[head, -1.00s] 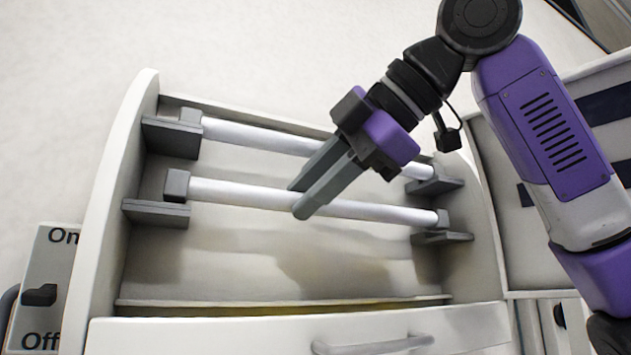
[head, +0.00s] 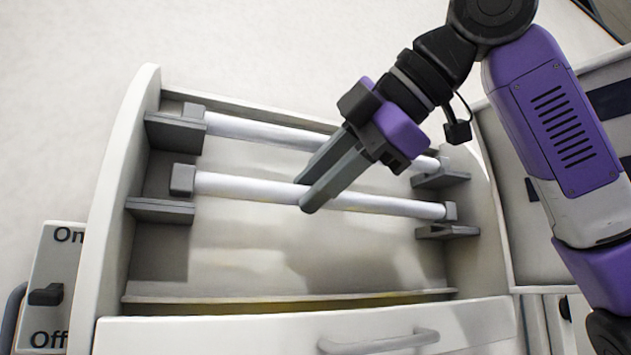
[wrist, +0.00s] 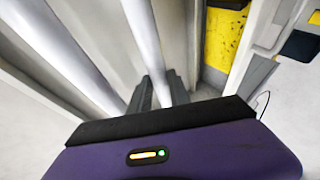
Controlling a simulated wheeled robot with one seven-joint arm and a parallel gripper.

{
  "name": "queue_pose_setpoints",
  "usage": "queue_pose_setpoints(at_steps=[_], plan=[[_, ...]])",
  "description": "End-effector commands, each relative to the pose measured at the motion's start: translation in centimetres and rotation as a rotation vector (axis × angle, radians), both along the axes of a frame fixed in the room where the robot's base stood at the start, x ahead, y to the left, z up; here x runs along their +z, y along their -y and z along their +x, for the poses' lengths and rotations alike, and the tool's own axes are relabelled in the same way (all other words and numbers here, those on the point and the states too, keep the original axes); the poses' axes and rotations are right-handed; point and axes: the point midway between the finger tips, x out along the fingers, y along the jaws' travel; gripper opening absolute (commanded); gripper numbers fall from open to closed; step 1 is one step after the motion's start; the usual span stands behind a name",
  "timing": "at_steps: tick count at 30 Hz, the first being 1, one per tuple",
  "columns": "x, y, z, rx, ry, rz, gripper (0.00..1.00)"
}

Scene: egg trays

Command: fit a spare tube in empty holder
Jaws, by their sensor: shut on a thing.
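My gripper (head: 309,193) is shut around the middle of the lower white tube (head: 240,188) in the head view. This tube has grey end caps. Its left cap stands clear above the lower left grey holder (head: 160,211), and its right cap is just above the lower right holder (head: 447,232); contact there is hard to tell. An upper white tube (head: 265,133) lies behind, its left end at the upper left holder (head: 172,130). My gripper hides part of the upper tube.
The white casing (head: 115,185) has raised side walls around the tubes. A drawer-like front with a grey handle (head: 380,343) is below. An On/Off switch panel (head: 50,275) stands at the left. The casing floor below the lower tube is clear.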

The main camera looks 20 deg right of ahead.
Motion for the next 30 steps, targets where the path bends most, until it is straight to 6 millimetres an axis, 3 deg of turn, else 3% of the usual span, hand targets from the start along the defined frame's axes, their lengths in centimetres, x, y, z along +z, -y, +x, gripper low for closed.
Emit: queue_pose_setpoints(at_steps=[30], plan=[[-1.3,0.0,0.0,0.000,0.001,0.000,0.00]])
